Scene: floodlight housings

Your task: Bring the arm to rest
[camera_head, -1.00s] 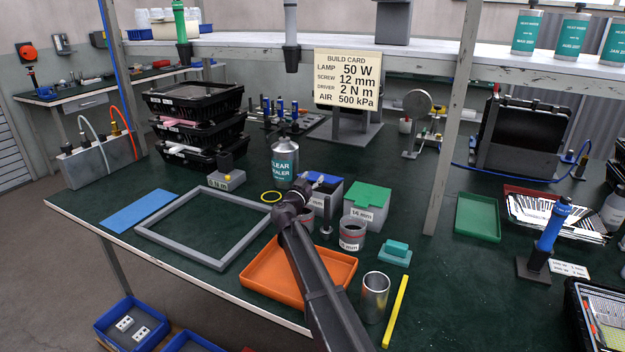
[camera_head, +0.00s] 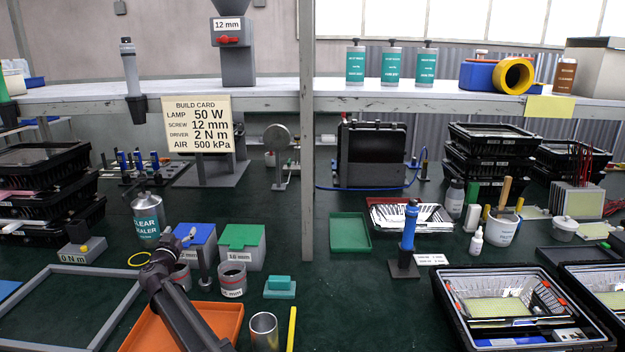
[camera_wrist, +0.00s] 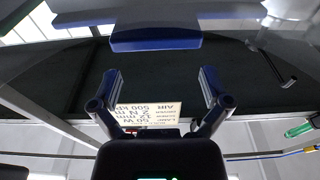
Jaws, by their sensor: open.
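My arm reaches in from the bottom of the head view, and my gripper (camera_head: 186,238) is at its far end, beside the blue-topped box (camera_head: 198,238). In the wrist view my gripper (camera_wrist: 158,88) has its two fingers wide apart, with nothing held between them. A blue-edged thing (camera_wrist: 155,40) lies beyond the fingertips in that view. Whether the gripper touches the blue-topped box I cannot tell.
A green-topped box (camera_head: 242,247), a grey cup (camera_head: 232,282) and an orange tray (camera_head: 225,318) are close to the arm. A sealer can (camera_head: 146,222) and a grey frame (camera_head: 35,275) are left. A post (camera_head: 307,150) rises behind. The bench right of the green tray (camera_head: 350,233) is crowded.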

